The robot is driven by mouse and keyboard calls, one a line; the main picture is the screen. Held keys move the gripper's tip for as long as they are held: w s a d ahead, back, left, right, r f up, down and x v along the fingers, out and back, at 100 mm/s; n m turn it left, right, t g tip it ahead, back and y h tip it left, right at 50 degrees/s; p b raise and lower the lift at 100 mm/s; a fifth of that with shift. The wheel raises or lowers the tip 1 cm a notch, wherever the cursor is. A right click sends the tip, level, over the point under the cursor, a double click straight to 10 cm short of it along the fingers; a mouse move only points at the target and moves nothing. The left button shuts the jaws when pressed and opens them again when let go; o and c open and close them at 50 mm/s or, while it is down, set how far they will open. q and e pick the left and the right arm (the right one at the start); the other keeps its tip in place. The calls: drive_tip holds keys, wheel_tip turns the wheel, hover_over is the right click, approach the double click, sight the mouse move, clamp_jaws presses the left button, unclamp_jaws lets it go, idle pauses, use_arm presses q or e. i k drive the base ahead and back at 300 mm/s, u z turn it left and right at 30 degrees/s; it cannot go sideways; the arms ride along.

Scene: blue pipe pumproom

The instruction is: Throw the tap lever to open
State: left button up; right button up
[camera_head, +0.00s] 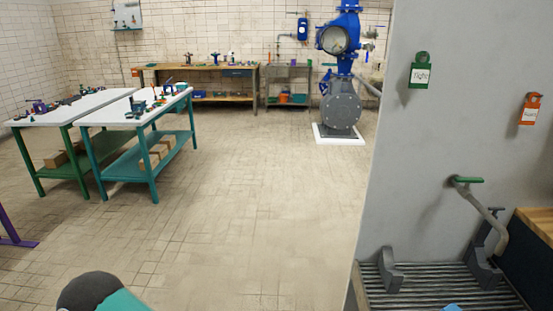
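A short green lever (468,180) sits at the wall end of a bent grey pipe (485,209) on the grey wall panel at the right. The lever lies about level and points right. The pipe slopes down to the right and ends above a dark slatted grate (440,287). This looks like the tap; its finer parts are too small to make out. No gripper shows in the head view, and nothing touches the lever.
A green tag (421,74) and an orange tag (530,109) hang on the panel. White-topped tables (140,103) stand left. A blue pump with a grey base (341,104) and a wooden bench (200,68) stand at the back. The middle floor is clear.

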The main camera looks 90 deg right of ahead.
sight(468, 181)
drive_tip(key=u, duration=0.35)
drive_tip(key=i, duration=0.45)
drive_tip(key=z, duration=2.65)
drive_tip(key=i, duration=0.3)
drive_tip(key=z, duration=2.15)
drive_tip(key=k, duration=0.45)
drive_tip(key=z, duration=0.45)
drive_tip(key=i, duration=1.5)
drive_tip(key=u, duration=0.45)
